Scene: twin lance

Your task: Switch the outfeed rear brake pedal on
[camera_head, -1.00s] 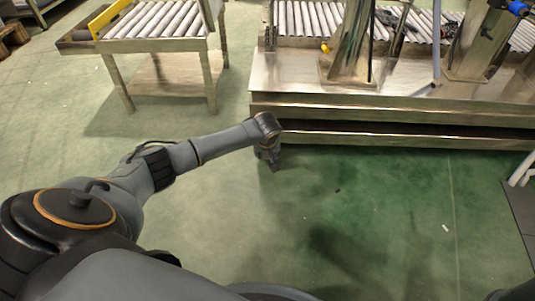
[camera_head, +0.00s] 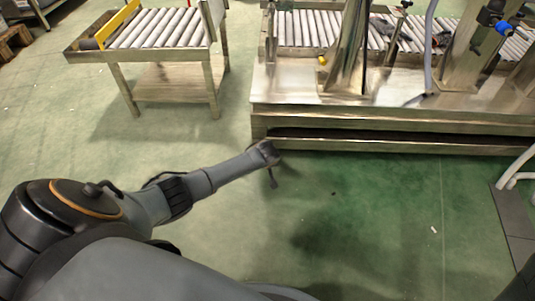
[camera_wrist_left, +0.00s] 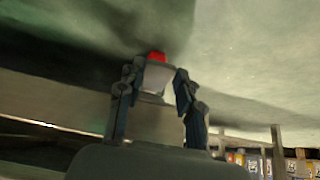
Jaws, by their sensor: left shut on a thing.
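My left arm reaches from the lower left in the head view to the front edge of the metal machine base (camera_head: 390,113). My left gripper (camera_head: 273,180) hangs at the arm's end, small and dark, over the green floor near the base's left corner. In the left wrist view my left gripper (camera_wrist_left: 157,80) is shut on a pale grey block (camera_wrist_left: 156,82) with a red end (camera_wrist_left: 157,57). I cannot tell whether this block is the brake pedal. No pedal is clearly recognisable in the head view. My right gripper is not in view.
A roller table (camera_head: 165,62) with a yellow edge stands at the upper left. A roller conveyor (camera_head: 310,32) and metal posts (camera_head: 350,45) stand on the machine base. White tubes (camera_head: 512,172) and a grey mat (camera_head: 515,222) lie at the right. The floor in front is mostly clear.

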